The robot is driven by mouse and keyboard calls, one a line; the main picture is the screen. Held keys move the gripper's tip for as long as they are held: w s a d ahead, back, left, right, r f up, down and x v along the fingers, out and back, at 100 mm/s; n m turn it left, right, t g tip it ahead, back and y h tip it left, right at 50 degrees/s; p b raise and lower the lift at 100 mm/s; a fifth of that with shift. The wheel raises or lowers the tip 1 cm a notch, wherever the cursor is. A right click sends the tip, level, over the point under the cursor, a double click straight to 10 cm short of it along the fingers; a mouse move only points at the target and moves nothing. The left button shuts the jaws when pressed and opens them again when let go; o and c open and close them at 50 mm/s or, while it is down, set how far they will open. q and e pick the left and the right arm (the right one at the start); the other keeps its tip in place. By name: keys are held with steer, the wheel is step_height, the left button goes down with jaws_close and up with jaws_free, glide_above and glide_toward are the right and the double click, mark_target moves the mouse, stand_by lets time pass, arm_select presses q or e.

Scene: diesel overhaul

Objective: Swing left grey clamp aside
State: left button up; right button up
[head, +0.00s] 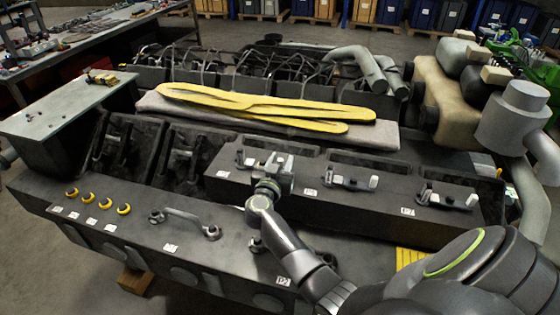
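The left grey clamp (246,161) sits on the raised dark cover near the middle of the head view, partly hidden by my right gripper. My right gripper (279,164) is at the right end of this clamp, over or against it; I cannot tell if it touches. Its fingers blend with the clamp, so I cannot tell whether they are open or shut. My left gripper is not in view.
Two similar clamps, a middle one (348,183) and a right one (447,200), sit farther right on the cover. A grey bar handle (188,218) stands on the front ledge. Yellow straps (260,106) lie on a grey mat behind. Large pipes (515,115) rise at right.

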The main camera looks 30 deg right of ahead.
jaws_close()
